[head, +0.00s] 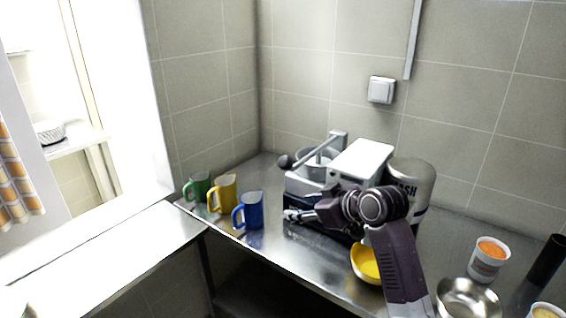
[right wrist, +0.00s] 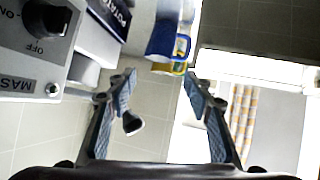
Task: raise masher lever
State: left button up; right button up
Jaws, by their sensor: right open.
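The masher (head: 362,160) is a white and grey machine on the steel counter. Its lever (head: 318,150) slopes down to the left from a post and ends in a dark round knob (head: 285,161). My right gripper (head: 291,215) is open in front of the masher's left side, below the knob in the picture. In the right wrist view, the masher's panel (right wrist: 40,75) with a dial is at left. My open fingers (right wrist: 158,85) have a small dark knob (right wrist: 132,123) showing beside the left one; it seems to be the lever's end. My left gripper is not in view.
Green (head: 198,187), yellow (head: 222,194) and blue (head: 249,211) mugs stand left of the masher. A yellow bowl (head: 362,268) sits near my right arm. A metal bowl (head: 468,299) and an orange-filled tub (head: 489,259) are at right. A large canister (head: 412,180) stands behind my arm.

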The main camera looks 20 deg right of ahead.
jog(key=t+y, duration=0.1)
jog(key=t, duration=0.1)
send_near(289, 162)
jog(key=shift+n, duration=0.3)
jog(key=x, duration=0.4)
jog(key=shift+w+f, duration=0.1)
jog(key=shift+w, duration=0.3)
jog(key=p+x, duration=0.2)
jog(key=x, duration=0.3)
jog(key=shift+w+a+f, duration=0.2)
jog(key=shift+w+a, duration=0.05)
jog(key=shift+w, duration=0.05)
jog(key=shift+w+a+f, duration=0.2)
jog(key=shift+w+f, duration=0.1)
jog(key=shift+w, duration=0.2)
jog(key=shift+c, duration=0.2)
grip_shut()
